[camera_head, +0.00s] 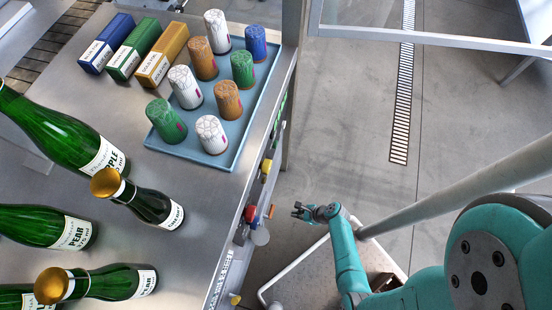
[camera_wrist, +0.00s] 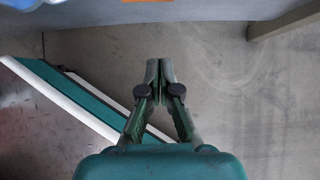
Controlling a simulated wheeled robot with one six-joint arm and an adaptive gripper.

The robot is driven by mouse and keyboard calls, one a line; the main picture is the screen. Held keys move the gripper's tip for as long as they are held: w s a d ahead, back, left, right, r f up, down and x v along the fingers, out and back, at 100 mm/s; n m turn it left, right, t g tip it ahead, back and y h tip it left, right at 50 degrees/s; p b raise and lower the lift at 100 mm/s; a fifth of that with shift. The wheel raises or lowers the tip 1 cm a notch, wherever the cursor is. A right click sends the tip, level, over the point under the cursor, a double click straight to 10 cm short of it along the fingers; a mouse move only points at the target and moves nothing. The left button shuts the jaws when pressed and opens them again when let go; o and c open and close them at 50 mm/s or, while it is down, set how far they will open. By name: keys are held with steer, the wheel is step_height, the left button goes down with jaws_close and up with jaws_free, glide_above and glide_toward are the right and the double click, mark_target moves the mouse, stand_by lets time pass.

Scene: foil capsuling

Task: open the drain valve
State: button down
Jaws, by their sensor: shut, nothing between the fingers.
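Several small coloured fittings line the side of the steel bench in the head view: a yellow one (camera_head: 265,167), a red and blue one (camera_head: 250,213) and another yellow one (camera_head: 235,299). I cannot tell which of them is the drain valve. My gripper (camera_head: 298,211) is right of the bench side, apart from the red and blue fitting. In the wrist view my gripper (camera_wrist: 160,64) has its fingertips together, with nothing between them. An orange edge (camera_wrist: 148,1) shows at the top of the wrist view, beyond the fingertips; the rest of it is cut off.
The steel bench (camera_head: 205,205) carries a blue tray (camera_head: 236,150) of coloured capsules, several green bottles (camera_head: 75,140) with gold-topped ones among them, and three boxes (camera_head: 125,45). Concrete floor with a drain grate (camera_head: 402,100) lies clear to the right.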

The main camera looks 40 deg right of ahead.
steer(key=w+a+f, duration=0.4)
steer(key=w, duration=0.2)
steer(key=shift+w+a+f, duration=0.3)
steer(key=shift+a, duration=0.1)
stand_by(1.3)
